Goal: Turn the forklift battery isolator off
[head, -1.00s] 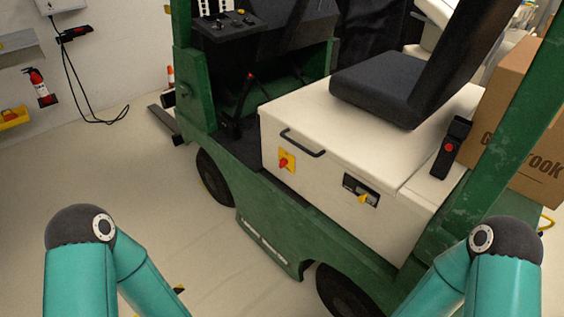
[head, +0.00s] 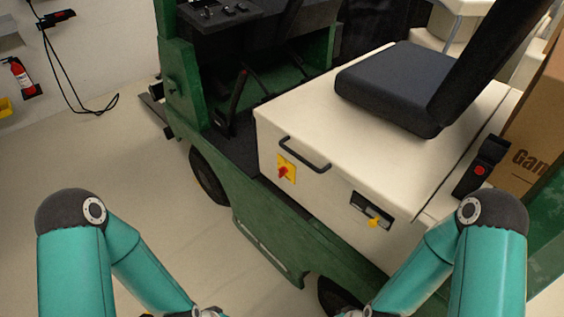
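A green forklift (head: 250,230) with a cream battery cover (head: 420,150) fills the middle and right of the head view. On the cover's near side is a red rotary switch on a yellow plate (head: 287,170), which looks like the battery isolator. Its handle stands roughly upright with a slight tilt. A black handle (head: 305,153) sits just beside it, above and to the right. My teal arms come in from the lower left and lower right, below the switch. Both grippers are out of the picture.
A black latch panel with a yellow part (head: 371,211) is on the same cover side, right of the switch. A black seat (head: 388,88) is on top. A cardboard box (head: 542,125) stands at the right. The floor at left is clear.

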